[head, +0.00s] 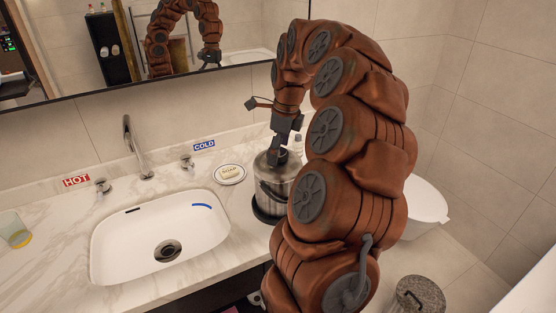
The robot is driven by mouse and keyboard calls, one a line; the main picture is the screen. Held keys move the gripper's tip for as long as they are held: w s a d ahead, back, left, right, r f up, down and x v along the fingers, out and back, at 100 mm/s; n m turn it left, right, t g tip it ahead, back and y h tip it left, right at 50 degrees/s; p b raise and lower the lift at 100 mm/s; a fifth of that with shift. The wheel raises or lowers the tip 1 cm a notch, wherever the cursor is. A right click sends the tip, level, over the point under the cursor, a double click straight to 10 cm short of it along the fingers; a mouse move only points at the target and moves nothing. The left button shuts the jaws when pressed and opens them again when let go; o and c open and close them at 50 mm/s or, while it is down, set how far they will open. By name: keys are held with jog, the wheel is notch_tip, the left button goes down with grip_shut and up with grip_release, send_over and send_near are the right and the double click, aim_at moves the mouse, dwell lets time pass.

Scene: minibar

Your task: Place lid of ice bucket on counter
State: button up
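The ice bucket (275,192) is a metallic cylinder with a dark handle. It stands upright on a dark round base near the right end of the marble counter (60,240). Its lid (263,160) appears to sit on top, partly covered by my gripper. My gripper (277,154) points down at the top of the lid, at or very near its middle. The fingertips are small and dark here. I cannot tell whether they are closed on a knob. My arm hides the right side of the bucket.
The white sink (120,250) is left of the bucket, with a faucet (131,146) behind it. A soap dish (230,174) sits just left of the bucket. A glass (15,230) stands at far left. Counter between sink and glass is clear. A mirror hangs behind.

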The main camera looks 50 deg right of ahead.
jog(key=c, duration=1.5)
